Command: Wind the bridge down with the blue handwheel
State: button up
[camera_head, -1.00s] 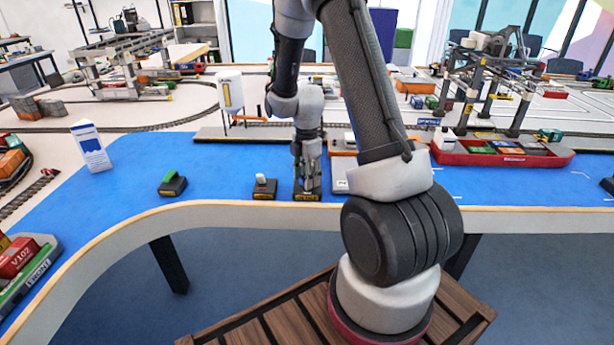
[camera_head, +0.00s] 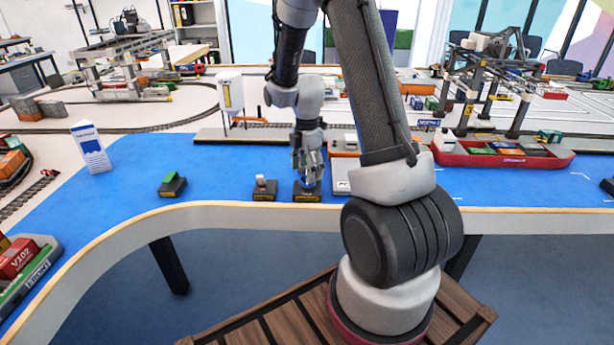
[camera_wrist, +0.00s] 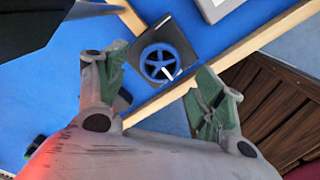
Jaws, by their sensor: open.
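The blue handwheel (camera_wrist: 160,64) sits on a dark square base (camera_wrist: 185,40) at the wooden edge of the blue table in the wrist view. It is a spoked wheel with a small pale handle on its rim. In the head view, a little blue of the wheel (camera_head: 309,186) shows above its labelled base (camera_head: 307,197). My gripper (camera_head: 308,172) is directly above the wheel, pointing down. I cannot tell for sure which structure is the bridge.
A dark box with a white-topped control (camera_head: 262,188) and one with a green control (camera_head: 171,185) stand to the left. A white tower (camera_head: 229,92) rises behind. A red boat (camera_head: 500,155) lies to the right. The blue surface at left is largely clear.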

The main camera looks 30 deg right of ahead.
notch_tip(320, 180, up, 9)
jog(key=shift+f, duration=0.1)
dwell(1.2)
jog(key=s+a+r+m+t, duration=0.2)
jog(key=s+r+m, duration=0.6)
jog(key=s, duration=0.4)
jog(key=s+a+r+m+t, duration=0.2)
jog(key=s+a+r+m, duration=0.1)
jog(key=s+r+m, duration=0.5)
jog(key=s+m, duration=0.2)
jog(key=s, duration=0.2)
jog(key=shift+a, duration=0.25)
jog(key=shift+s+r, duration=0.1)
jog(key=shift+r, duration=0.05)
